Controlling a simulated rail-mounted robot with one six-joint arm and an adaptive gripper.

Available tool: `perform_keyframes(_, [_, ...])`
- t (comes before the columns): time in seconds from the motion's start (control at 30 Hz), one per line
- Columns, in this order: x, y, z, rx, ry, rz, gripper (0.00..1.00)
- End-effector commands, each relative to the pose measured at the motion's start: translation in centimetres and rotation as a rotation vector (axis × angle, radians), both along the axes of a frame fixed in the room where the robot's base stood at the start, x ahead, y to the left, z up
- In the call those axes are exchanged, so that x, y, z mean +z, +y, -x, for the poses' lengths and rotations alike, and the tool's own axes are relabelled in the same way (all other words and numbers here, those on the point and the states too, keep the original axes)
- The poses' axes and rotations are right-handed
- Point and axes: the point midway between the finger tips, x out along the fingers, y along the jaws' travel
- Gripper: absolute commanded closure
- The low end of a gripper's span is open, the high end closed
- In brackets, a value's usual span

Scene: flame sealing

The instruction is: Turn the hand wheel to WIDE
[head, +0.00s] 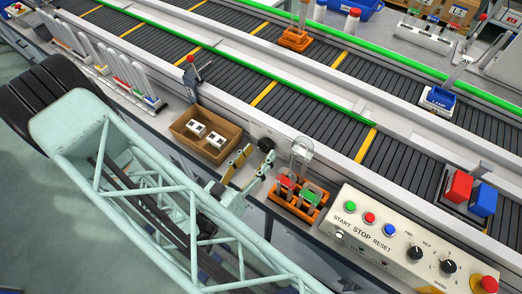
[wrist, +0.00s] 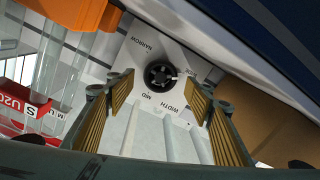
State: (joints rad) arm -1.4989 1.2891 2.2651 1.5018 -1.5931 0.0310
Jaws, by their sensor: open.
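The hand wheel (wrist: 158,76) is a small round black knob on a pale plate in the wrist view. The plate reads NARROW, MID and WIDTH; another label at the right is partly covered by a finger. A pale mark shows at the wheel's right side. The wheel also shows in the head view (head: 266,144) as a dark knob on the conveyor's side. My gripper (wrist: 160,92) is open, its yellow-padded fingers spread left and right of the wheel, with visible gaps. In the head view my gripper (head: 256,160) is just in front of the wheel.
An orange rack (head: 296,203) with red and green items stands right of the wheel. A cardboard box (head: 184,134) with white pieces stands left. A control panel (head: 400,240) with buttons and knobs is at lower right. The conveyor (head: 310,124) runs behind.

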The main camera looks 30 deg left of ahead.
Motion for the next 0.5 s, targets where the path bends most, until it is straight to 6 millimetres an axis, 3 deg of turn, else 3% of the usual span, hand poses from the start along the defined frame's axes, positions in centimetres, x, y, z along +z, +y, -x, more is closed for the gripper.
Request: perform_keyframes(0.5, [0.0,0.0,4.6,0.002,0.000,0.000,0.52])
